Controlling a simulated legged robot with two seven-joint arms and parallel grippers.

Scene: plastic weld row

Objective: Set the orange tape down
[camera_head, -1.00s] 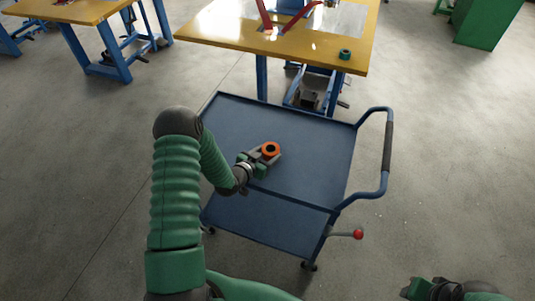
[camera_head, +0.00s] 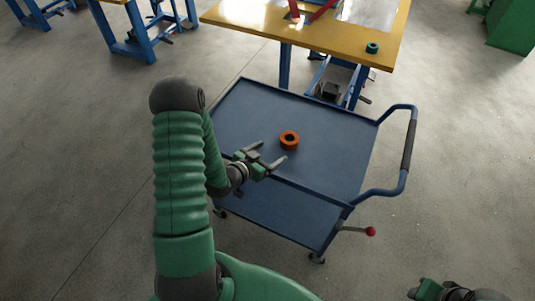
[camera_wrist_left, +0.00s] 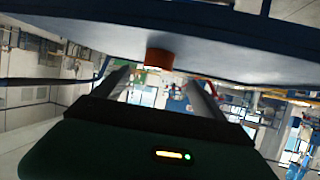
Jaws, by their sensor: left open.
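The orange tape (camera_head: 289,140) is a small ring lying flat on the upper shelf of the blue cart (camera_head: 330,125). My left gripper (camera_head: 272,153) is open and empty, just to the lower left of the tape and apart from it. In the left wrist view the tape (camera_wrist_left: 159,58) sits on the cart surface beyond the two spread fingers (camera_wrist_left: 160,82). My right gripper (camera_head: 428,290) shows only partly at the bottom right edge; its fingers are not clear.
A yellow-topped table (camera_head: 345,38) stands behind the cart, with a teal tape roll (camera_head: 372,47) near its right front corner. The cart has a handle (camera_head: 408,145) on its right and a red-knobbed lever (camera_head: 370,231). Most of the upper shelf around the tape is clear.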

